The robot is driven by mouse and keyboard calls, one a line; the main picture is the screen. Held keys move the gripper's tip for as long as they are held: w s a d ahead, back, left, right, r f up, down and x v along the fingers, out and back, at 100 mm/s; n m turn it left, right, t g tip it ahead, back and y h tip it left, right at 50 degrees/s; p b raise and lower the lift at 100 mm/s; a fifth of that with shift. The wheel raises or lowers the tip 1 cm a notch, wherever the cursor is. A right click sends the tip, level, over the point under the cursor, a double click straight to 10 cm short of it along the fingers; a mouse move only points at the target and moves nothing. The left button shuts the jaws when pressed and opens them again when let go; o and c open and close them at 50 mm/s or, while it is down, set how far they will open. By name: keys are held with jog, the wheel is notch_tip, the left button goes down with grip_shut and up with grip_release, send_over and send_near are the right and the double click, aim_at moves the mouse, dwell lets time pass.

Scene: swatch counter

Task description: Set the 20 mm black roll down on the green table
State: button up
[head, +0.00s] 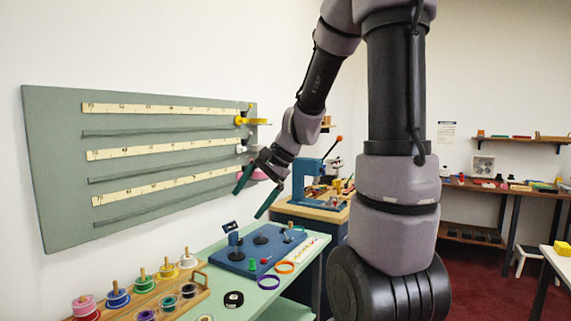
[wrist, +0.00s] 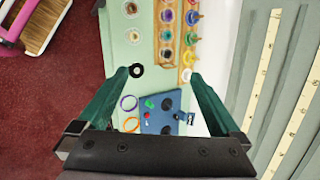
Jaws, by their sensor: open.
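A black roll (head: 233,299) with a pale centre lies flat on the green table (head: 262,303), in front of the blue board. The wrist view also shows the black roll (wrist: 136,70), beside one fingertip in the picture and apparently well below it. A dark roll (head: 188,290) sits in the wooden rack. I cannot read the widths of either. My gripper (head: 253,199) is open and empty, raised above the table near the wall panel. Its green fingers show spread in the wrist view (wrist: 158,76).
The wooden rack (head: 150,300) holds several coloured spools and rolls at the table's left. The blue board (head: 262,250) carries dark discs and small parts. Purple (head: 268,282) and orange (head: 285,267) rings lie near it. A panel with rulers (head: 60,150) hangs on the wall.

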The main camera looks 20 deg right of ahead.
jog(key=s+d+r+n+t+h, duration=0.3)
jog(key=s+r+n, duration=0.3)
jog(key=s+r, duration=0.5)
jog(key=s, duration=0.4)
jog(key=shift+d+n+h, duration=0.2)
jog(key=shift+n+h, duration=0.2)
